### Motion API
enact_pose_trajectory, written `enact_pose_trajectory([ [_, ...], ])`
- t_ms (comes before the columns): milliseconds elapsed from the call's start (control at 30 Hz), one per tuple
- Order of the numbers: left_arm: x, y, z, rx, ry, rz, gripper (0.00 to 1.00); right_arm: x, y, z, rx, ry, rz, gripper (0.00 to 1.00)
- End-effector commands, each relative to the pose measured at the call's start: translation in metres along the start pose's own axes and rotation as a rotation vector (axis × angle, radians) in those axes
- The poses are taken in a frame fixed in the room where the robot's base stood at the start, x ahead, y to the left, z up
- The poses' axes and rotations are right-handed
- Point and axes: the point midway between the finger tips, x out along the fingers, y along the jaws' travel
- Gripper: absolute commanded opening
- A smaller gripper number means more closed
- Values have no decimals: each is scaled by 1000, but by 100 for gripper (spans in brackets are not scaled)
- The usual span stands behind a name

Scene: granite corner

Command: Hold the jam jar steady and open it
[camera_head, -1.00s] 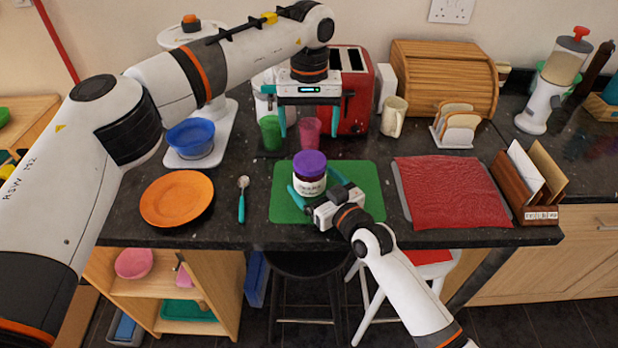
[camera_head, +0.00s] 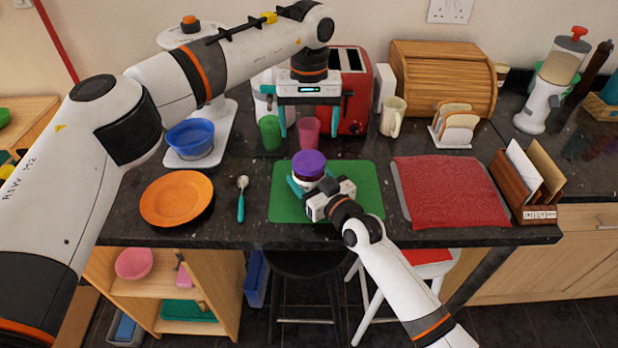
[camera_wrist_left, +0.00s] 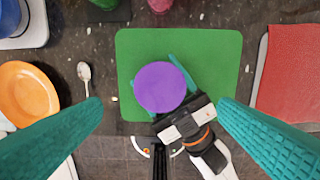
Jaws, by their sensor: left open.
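The jam jar (camera_head: 309,166) with a purple lid stands upright on the green mat (camera_head: 360,205). In the left wrist view its round purple lid (camera_wrist_left: 160,88) shows from above. My left gripper (camera_head: 309,124) points down, open and empty, above and behind the jar; its teal fingers frame the lid in the left wrist view (camera_wrist_left: 160,103). My right gripper (camera_head: 312,184) is low at the jar's front right, with its teal fingers on either side of the jar's body. The lid and gripper hide much of the contact, so I cannot tell whether the fingers press on the glass.
An orange plate (camera_head: 177,197) and a spoon (camera_head: 241,200) lie left of the mat. A red cloth (camera_head: 452,190) lies to its right. Green (camera_head: 270,132) and pink (camera_head: 309,133) cups stand behind, before the red toaster (camera_head: 357,110). The counter's front edge is close.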

Motion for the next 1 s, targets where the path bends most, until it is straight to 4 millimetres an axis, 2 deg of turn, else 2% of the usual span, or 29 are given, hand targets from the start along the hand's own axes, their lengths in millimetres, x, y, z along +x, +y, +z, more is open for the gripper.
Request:
enact_pose_trajectory([
  [33, 0, 0, 0, 2, 0, 0, 83, 0, 0, 0, 0, 0, 0, 17],
  [133, 0, 0, 0, 47, 0, -1, 83, 0, 0, 0, 0, 0, 0, 3],
  [400, 1, 0, 0, 332, 1, -1, 83, 0, 0, 0, 0, 1, 0, 3],
  [533, 7, 0, 0, 390, 2, 0, 83, 0, 0, 0, 0, 1, 0, 3],
  [1000, 71, 0, 0, 393, 2, 0, 83, 0, 0, -1, 0, 1, 0, 3],
])
